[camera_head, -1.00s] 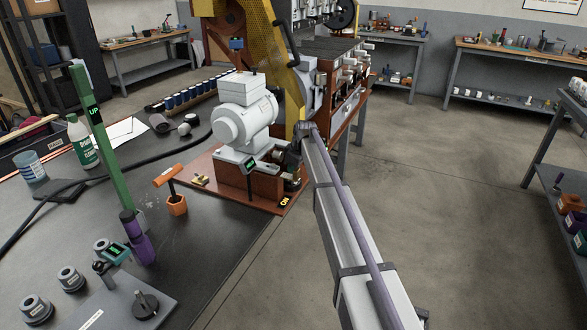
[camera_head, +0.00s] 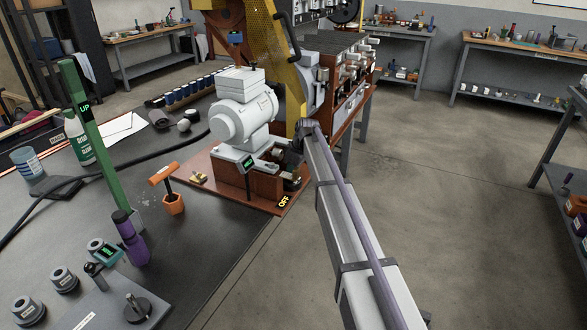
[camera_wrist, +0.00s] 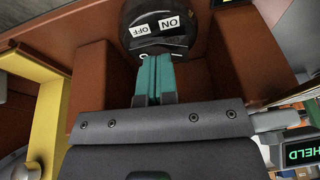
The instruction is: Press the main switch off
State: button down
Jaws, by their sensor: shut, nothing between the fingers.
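The main switch (camera_wrist: 157,14) is a dark rounded piece with white ON and OFF labels, at the top of the wrist view. My gripper (camera_wrist: 154,56) is shut and empty, its teal fingers side by side at the lower edge of the switch. I cannot tell whether they touch it. In the head view, a yellow OFF sign (camera_head: 285,201) shows at the front corner of the red-brown base. My gripper (camera_head: 291,182) is small and dark there, low beside the machine, and the switch itself is hard to make out.
A grey-white motor (camera_head: 243,118) stands on the red-brown base (camera_head: 208,172), left of my arm. A brown wall (camera_wrist: 93,75) flanks my fingers. An orange tool (camera_head: 172,204) stands on the dark bench. Open floor lies to the right.

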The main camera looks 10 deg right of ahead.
jog(key=shift+r, duration=0.1)
jog(key=shift+r+p, duration=0.35)
jog(key=shift+p, duration=0.05)
jog(key=w+d+r+p, duration=0.1)
jog(key=d+r+p, duration=0.1)
jog(key=r+p, duration=0.4)
jog(key=d+r+p, duration=0.2)
jog(key=r+p, duration=0.4)
jog(key=shift+w+d, duration=0.35)
